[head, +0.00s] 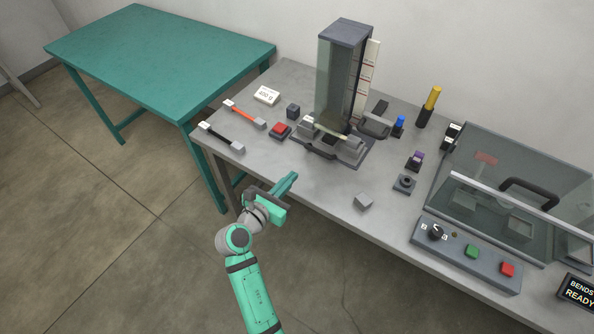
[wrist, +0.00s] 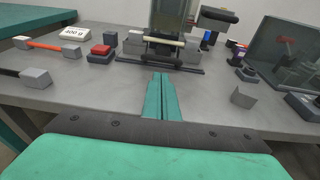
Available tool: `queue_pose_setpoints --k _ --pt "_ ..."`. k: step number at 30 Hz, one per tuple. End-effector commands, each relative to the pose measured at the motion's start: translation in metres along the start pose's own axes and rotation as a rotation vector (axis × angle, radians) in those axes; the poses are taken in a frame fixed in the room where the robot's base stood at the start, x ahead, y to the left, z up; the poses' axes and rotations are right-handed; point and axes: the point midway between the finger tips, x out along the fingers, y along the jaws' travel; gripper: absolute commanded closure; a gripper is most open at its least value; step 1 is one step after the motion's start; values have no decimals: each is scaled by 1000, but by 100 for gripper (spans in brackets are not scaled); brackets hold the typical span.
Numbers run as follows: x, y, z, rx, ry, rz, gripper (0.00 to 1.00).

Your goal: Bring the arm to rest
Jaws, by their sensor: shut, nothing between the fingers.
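My gripper (head: 287,184) is green, with two long fingers pressed together and nothing between them. In the head view it is at the front edge of the grey table (head: 315,195), pointing toward the tall guarded test device. In the wrist view the closed fingers (wrist: 161,97) point ahead over the tabletop toward the base of that device. My arm reaches up from the bottom of the head view, in front of the table.
The tall device (head: 340,80) stands at the back. Cable samples with black (head: 220,137) and orange (head: 243,114) middles lie left. A clear-lidded machine (head: 520,190) fills the right end. The green table (head: 160,60) is bare.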

Motion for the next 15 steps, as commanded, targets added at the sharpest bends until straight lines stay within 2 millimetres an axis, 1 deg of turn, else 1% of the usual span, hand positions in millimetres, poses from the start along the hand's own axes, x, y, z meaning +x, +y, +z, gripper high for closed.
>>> queue_pose_setpoints --k 1,4,11,13,15 --pt "-4 0 0 1 0 0 100" --pt "-9 -1 0 1 0 -3 100" --pt "-11 -3 0 1 0 -5 100" --pt "-12 -2 -3 8 4 1 100" --pt "-16 -2 -11 36 16 21 100"
